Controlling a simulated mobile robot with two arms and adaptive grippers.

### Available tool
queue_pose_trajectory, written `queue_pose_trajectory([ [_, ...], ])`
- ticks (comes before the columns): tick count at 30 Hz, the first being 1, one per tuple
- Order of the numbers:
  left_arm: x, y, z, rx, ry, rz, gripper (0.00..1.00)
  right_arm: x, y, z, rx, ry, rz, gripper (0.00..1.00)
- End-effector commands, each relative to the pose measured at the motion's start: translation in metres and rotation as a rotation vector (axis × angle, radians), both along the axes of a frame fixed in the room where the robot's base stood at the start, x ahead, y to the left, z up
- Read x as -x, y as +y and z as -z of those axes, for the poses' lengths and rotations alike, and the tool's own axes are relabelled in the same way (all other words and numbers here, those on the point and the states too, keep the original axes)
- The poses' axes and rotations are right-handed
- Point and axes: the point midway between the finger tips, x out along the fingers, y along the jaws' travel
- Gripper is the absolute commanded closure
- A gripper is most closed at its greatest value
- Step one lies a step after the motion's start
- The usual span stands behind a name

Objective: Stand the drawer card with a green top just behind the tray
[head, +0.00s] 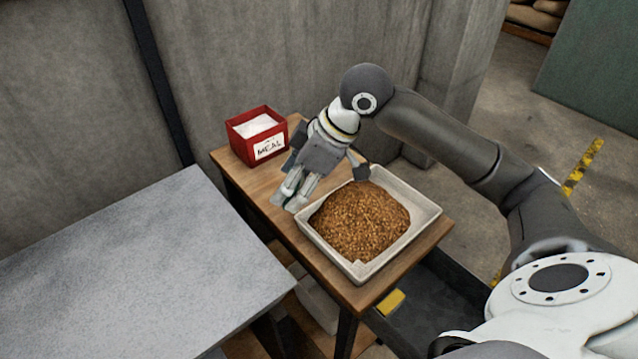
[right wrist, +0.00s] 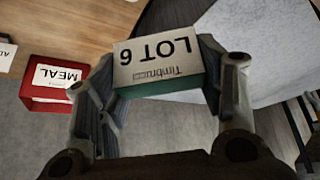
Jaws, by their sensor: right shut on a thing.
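The card (right wrist: 158,62) is a small block with a pale face reading "LOT 6" and a green edge. It shows upside down in the right wrist view, between the fingers of my right gripper (right wrist: 160,75), which is shut on it. In the head view my right gripper (head: 289,193) points down beside the left corner of the tray (head: 427,217); the card cannot be made out there. The white tray holds a heap of brown grain (head: 360,220) on the wooden table (head: 347,293).
A red box labelled "MEAL" (head: 242,135) stands at the table's far left corner. A grey table (head: 140,265) is at the left. An open dark drawer (head: 425,315) with a yellow thing (head: 391,302) is below the wooden table. Another label (right wrist: 6,51) shows at the wrist view's left edge.

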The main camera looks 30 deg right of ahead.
Motion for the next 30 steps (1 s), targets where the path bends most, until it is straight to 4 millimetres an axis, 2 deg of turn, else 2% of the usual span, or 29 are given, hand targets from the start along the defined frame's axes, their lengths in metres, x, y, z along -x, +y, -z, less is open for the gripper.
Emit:
queue_pose_trajectory([
  [6, 0.0, 0.0, -0.001, 0.0, -0.001, 0.0, 0.0, -0.006, -0.004, -0.006, 0.0, 0.0, -0.066, 0.63],
  [11, 0.0, 0.0, -0.004, 0.0, -0.001, 0.0, 0.0, -0.027, -0.017, 0.004, -0.002, 0.003, -0.068, 0.63],
  [21, 0.0, 0.0, -0.014, 0.0, 0.0, 0.0, 0.0, -0.084, -0.05, 0.035, -0.001, 0.004, -0.066, 0.63],
  [24, 0.0, 0.0, -0.016, 0.001, 0.0, 0.0, 0.0, -0.096, -0.057, 0.056, 0.0, 0.005, -0.067, 0.63],
  [30, 0.001, 0.0, -0.018, 0.001, 0.001, 0.0, 0.0, -0.114, -0.067, 0.08, 0.0, 0.001, -0.069, 0.63],
])
